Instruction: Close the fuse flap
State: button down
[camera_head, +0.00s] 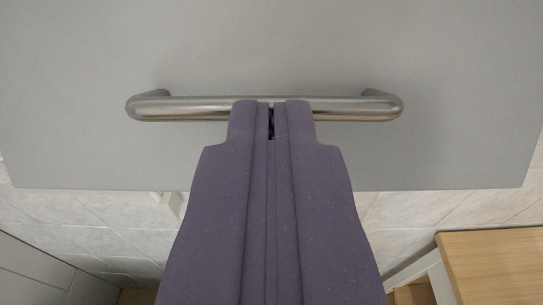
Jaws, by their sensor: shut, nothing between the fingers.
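The fuse flap (430,60) is a large plain grey panel filling the upper part of the view. A metal bar handle (180,106) runs sideways across it near its lower edge. My gripper (271,106) is purple and comes up from the bottom of the view. Its fingers are shut with nothing between them. The fingertips overlap the middle of the handle in the picture and hide that part of it. I cannot tell whether they touch the handle or the panel. How far the flap stands open cannot be told from this view.
A pale tiled wall (425,210) shows below the panel's lower edge. A white bracket-like piece (170,203) sits just under that edge at left. A wooden top (495,265) is at the lower right, and grey fronts (40,270) are at the lower left.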

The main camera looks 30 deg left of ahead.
jog(key=w+f, duration=0.1)
jog(key=w+a+f+b, duration=0.1)
jog(key=w+f, duration=0.1)
jog(key=w+a+f, duration=0.1)
jog(key=shift+w+a+f+b, duration=0.1)
jog(key=shift+w+f+b, duration=0.1)
jog(key=shift+b, duration=0.2)
jog(key=shift+w+a+f, duration=0.35)
jog(key=shift+w+f, duration=0.05)
jog(key=shift+w, duration=0.3)
